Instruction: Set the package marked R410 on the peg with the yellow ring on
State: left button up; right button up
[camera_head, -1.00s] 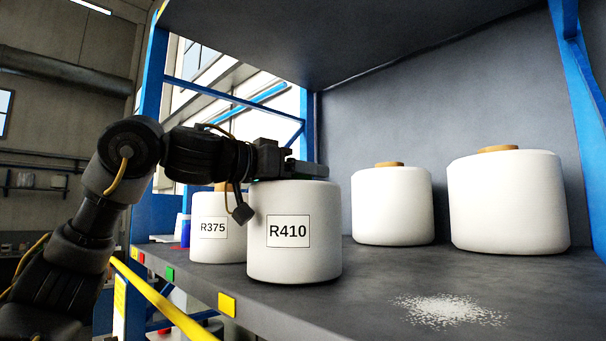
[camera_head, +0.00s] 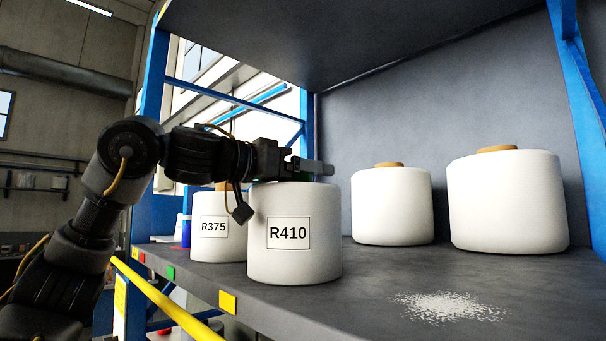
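The package marked R410 (camera_head: 291,258) is a white yarn bobbin standing upright near the front edge of the shelf. Its black-on-white label faces me. My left gripper (camera_head: 315,170) lies level across its top, with the fingers pointing right. The fingers cover the spot where the bobbin's core would show, so I cannot tell whether they are around it or how far apart they are. A little green shows at the fingers. The peg with the yellow ring is not in view. My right gripper is not in view.
The bobbin marked R375 (camera_head: 206,255) stands close on the left, partly behind R410. Two unlabelled bobbins, one (camera_head: 392,210) nearer the middle and a larger one (camera_head: 507,205), stand at the back right. White specks (camera_head: 448,307) lie on the shelf (camera_head: 370,285). An upper panel (camera_head: 360,45) hangs above.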

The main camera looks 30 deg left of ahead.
pick_arm(q)
jog(key=shift+w+f, duration=0.15)
jog(key=shift+f, duration=0.1)
jog(key=shift+s+a+b, duration=0.25)
jog(key=shift+b, duration=0.1)
jog(key=b+v, duration=0.3)
jog(key=v, duration=0.7)
jog(key=shift+s+b, duration=0.2)
jog(key=shift+b, duration=0.2)
jog(key=shift+w+d+r, duration=0.1)
